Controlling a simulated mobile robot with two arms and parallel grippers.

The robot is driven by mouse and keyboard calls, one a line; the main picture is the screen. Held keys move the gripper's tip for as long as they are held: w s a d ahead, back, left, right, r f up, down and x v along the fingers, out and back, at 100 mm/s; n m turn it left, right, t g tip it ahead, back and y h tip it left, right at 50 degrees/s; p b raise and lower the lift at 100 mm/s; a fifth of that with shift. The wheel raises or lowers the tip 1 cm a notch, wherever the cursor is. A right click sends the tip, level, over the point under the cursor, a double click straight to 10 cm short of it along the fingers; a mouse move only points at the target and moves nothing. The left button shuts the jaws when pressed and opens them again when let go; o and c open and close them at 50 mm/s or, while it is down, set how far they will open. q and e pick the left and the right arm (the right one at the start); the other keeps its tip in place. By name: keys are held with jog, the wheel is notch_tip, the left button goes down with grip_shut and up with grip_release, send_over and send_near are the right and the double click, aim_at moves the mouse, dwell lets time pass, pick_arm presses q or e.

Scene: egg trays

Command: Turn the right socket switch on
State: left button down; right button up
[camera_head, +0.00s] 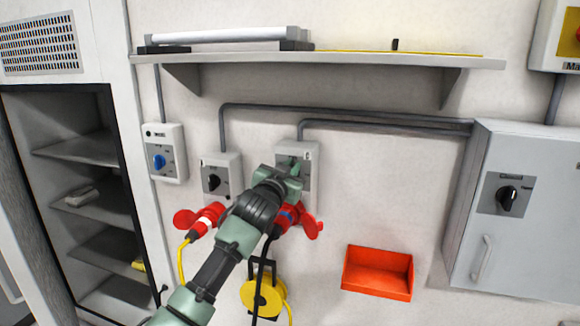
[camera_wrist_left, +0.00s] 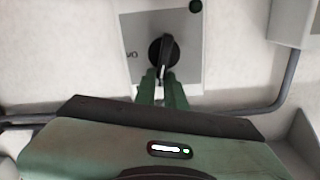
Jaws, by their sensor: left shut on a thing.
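The right socket box (camera_head: 310,152) is a grey unit on the wall, with red connectors (camera_head: 308,222) below it. Its switch is mostly hidden behind my left gripper (camera_head: 291,174) in the head view. In the left wrist view the switch is a round black knob (camera_wrist_left: 162,48) with a handle on a grey plate. My left gripper's green fingers (camera_wrist_left: 163,82) are shut on the handle's near end, one on each side. The lettering beside the knob is only partly readable. My right gripper is in neither view.
The left socket box (camera_head: 220,162) with a black knob and a blue-knobbed switch box (camera_head: 163,140) are to the left. A shelf (camera_head: 360,58) is above. A red bin (camera_head: 378,273), a yellow cable reel (camera_head: 262,298) and a grey cabinet (camera_head: 520,245) are nearby.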

aim_at(299, 175)
pick_arm(q)
jog(key=m, duration=0.1)
jog(key=f+m, duration=0.1)
jog(key=m, duration=0.1)
jog(key=shift+s+d+f+m+p, duration=0.1)
jog(key=shift+d+f+m+p, duration=0.2)
jog(key=shift+f+m+p, duration=0.1)
jog(key=m, duration=0.3)
jog(key=shift+d+f+p, duration=0.2)
jog(key=shift+d+p, duration=0.05)
jog(key=shift+p, duration=0.1)
jog(key=m, duration=0.2)
jog(key=m+p, duration=0.1)
jog(key=m, duration=0.1)
jog(key=shift+s+d+f, duration=0.15)
jog(key=shift+f, duration=0.15)
jog(key=shift+f+m+p, duration=0.15)
jog(key=shift+m+p, duration=0.1)
jog(key=shift+m, duration=0.75)
jog(key=shift+f+m+p, duration=0.15)
jog(key=shift+m+p, duration=0.05)
jog(key=shift+m, duration=0.8)
jog(key=c, duration=1.5)
grip_release()
jog(key=shift+r, duration=0.1)
jog(key=shift+a, duration=0.3)
jog(key=shift+d, duration=0.1)
